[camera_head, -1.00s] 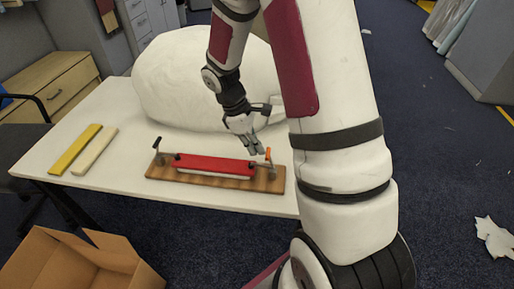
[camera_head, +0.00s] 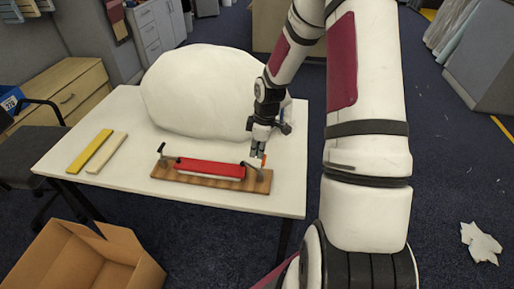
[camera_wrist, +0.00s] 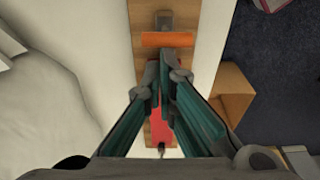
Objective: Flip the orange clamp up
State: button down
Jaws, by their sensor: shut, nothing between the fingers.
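The orange clamp (camera_head: 264,160) is at the right end of a wooden board (camera_head: 206,181) on the table. In the wrist view its orange handle (camera_wrist: 167,39) lies across the board, with a grey metal part (camera_wrist: 163,20) beyond it. A red bar (camera_head: 211,169) lies along the board and shows under my fingers in the wrist view. My gripper (camera_head: 257,154) is shut and empty, pointing down right beside the orange handle. In the wrist view its fingertips (camera_wrist: 164,77) are on the red-bar side of the handle. I cannot tell whether they touch it.
A second, dark-handled clamp (camera_head: 162,149) is at the board's left end. A large white rounded form (camera_head: 200,80) stands behind the board. Yellow (camera_head: 90,151) and pale (camera_head: 106,153) bars lie at the table's left. An open cardboard box (camera_head: 85,262) is on the floor.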

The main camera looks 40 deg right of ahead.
aim_at(264, 157)
jog(key=s+d+t+y+p, duration=0.2)
jog(key=p, duration=0.2)
jog(key=shift+s+r, duration=0.15)
jog(key=shift+s+d+f+t+y+p, duration=0.55)
jog(key=shift+s+d+p, duration=0.15)
jog(key=shift+p, duration=0.3)
jog(key=shift+s+d+f+t+y+p, duration=0.55)
jog(key=shift+d+p, duration=0.2)
jog(key=shift+p, duration=0.25)
jog(key=shift+s, duration=0.1)
jog(key=r, duration=0.2)
jog(key=w+a+r+p, duration=0.1)
jog(key=shift+w+r, duration=0.1)
jog(key=shift+r, duration=0.1)
jog(key=s+d+f+v, duration=0.1)
jog(key=v, duration=0.9)
jog(key=shift+a+f, duration=0.1)
jog(key=shift+f, duration=0.05)
